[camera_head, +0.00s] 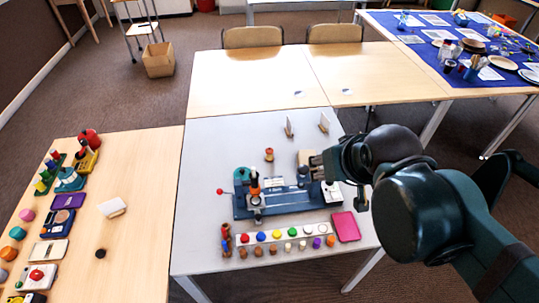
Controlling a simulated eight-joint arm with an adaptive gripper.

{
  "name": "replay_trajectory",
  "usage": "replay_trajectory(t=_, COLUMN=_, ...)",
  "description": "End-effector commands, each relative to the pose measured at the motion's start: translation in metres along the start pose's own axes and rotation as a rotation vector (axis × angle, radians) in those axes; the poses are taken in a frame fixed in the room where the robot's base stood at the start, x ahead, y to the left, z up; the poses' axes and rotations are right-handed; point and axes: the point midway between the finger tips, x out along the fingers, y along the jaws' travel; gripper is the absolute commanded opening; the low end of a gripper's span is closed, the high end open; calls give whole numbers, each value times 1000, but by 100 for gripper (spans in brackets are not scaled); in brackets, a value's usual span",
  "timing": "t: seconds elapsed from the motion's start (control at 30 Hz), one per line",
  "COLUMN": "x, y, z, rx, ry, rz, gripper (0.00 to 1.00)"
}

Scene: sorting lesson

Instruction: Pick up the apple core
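A small object with red ends and a paler narrow middle, which looks like the apple core (269,154), stands on the grey table (215,150), behind the blue machine-like tray (285,201). My arm reaches in from the right. My gripper (318,164) is over the right part of the table, to the right of the apple core and apart from it. The fingers are small and partly hidden by my wrist, so I cannot tell whether they are open or shut.
A white strip of coloured pieces (284,236) and a pink tablet (345,227) lie at the front. A tan block (305,157) is beside my gripper. Two small upright cards (289,127) (324,123) stand behind. The table's back left is clear. A wooden table (130,240) with toys is left.

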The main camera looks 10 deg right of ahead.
Motion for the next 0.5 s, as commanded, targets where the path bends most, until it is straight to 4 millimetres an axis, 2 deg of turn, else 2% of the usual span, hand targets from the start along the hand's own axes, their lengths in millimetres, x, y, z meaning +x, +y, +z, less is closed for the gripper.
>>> replay_trajectory(t=0.27, x=1, y=0, z=-2, rx=-12, ry=-3, rz=0, gripper=38)
replay_trajectory(t=0.5, x=7, y=-2, z=-14, rx=-95, ry=-21, rz=3, gripper=38)
